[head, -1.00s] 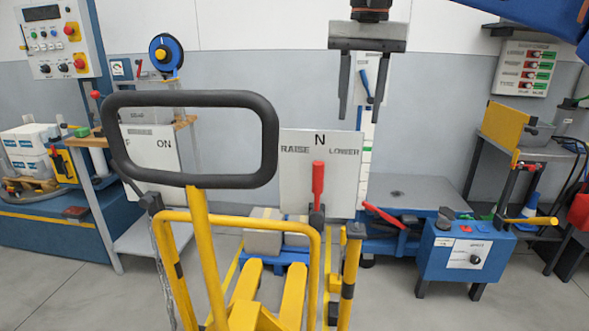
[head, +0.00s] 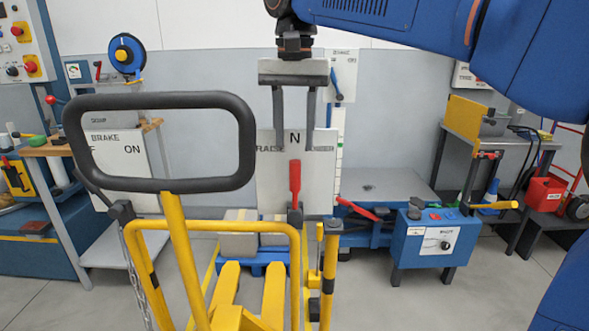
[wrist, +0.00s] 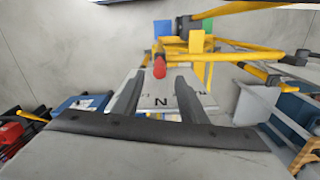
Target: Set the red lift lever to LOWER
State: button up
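The red lift lever (head: 295,182) stands upright at the N mark in front of a grey plate (head: 268,190) lettered RAISE, N and LOWER. My gripper (head: 294,148) hangs pointing down above the lever, its two fingers apart and empty. In the head view the fingers overlap part of the RAISE and LOWER lettering. In the wrist view the lever's red tip (wrist: 159,67) shows beyond and between the open fingers (wrist: 154,88), with the plate below it. The lever does not appear to touch either finger.
The yellow pallet truck frame (head: 215,228) and its black loop handle (head: 160,185) stand left of the lever. Another red lever (head: 357,209) and a blue control box (head: 430,241) are to the right. Open floor lies at the front right.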

aim_at(295, 188)
notch_tip(295, 188, down, 8)
dwell(0.4)
grip_shut()
